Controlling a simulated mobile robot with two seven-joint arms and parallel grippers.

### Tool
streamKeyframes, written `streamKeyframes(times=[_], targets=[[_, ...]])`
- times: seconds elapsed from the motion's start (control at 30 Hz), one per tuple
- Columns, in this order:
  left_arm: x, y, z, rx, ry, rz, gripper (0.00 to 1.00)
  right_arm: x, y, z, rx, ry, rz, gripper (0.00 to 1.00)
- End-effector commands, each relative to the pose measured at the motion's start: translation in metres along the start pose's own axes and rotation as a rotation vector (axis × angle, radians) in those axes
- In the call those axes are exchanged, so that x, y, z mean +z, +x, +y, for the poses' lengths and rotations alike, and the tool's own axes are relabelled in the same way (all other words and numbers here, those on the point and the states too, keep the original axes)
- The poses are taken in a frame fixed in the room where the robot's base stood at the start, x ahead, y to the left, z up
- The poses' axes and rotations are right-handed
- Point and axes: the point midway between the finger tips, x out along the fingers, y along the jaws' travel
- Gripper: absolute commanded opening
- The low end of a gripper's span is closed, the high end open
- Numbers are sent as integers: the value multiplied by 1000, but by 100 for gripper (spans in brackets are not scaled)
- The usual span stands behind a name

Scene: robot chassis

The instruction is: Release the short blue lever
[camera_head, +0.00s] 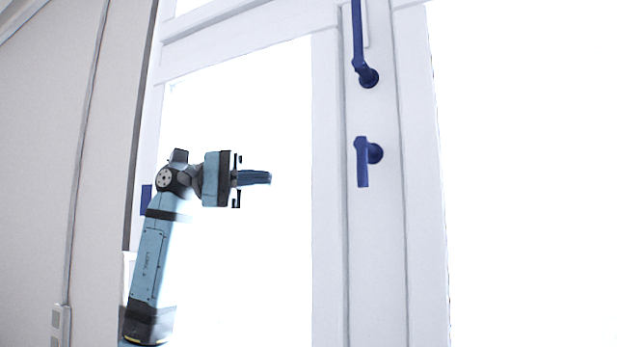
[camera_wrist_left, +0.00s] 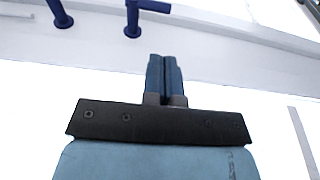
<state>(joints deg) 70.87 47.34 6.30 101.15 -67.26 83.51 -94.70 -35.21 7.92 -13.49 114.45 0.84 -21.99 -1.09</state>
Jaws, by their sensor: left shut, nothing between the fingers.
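The short blue lever (camera_head: 363,163) is on the white door frame in the head view, its handle hanging straight down from a round base. It also shows at the top of the left wrist view (camera_wrist_left: 133,16). A longer blue lever (camera_head: 359,40) sits above it, its handle pointing up; its lower part shows in the left wrist view (camera_wrist_left: 60,14). My left gripper (camera_head: 270,177) is shut and empty, pointing right, to the left of the short lever in the picture and apart from it. Its closed fingers also show in the left wrist view (camera_wrist_left: 165,72). My right gripper is not in view.
The white door frame (camera_head: 376,260) stands upright with bright glass on both sides. A grey wall (camera_head: 45,150) is at the left, with a blue hinge-like part (camera_head: 146,199) partly behind my left arm. The space between my left gripper and the frame looks clear.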

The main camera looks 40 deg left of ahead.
Motion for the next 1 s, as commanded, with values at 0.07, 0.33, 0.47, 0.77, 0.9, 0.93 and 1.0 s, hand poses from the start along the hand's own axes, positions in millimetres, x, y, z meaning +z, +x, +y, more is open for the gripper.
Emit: streamKeyframes(times=[0.07,0.33,0.47,0.77,0.9,0.93,1.0], targets=[[0,10,1,0,0,-2,0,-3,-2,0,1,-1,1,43],[1,66,2,0,0,-5,0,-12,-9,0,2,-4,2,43],[1,93,2,1,0,-5,0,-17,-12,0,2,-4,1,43],[0,130,1,1,-1,-3,0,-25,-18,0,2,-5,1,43],[0,134,0,0,-1,0,0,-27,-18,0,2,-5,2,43],[0,135,0,0,-1,0,0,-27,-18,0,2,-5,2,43],[0,135,0,0,-1,0,0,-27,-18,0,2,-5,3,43]])
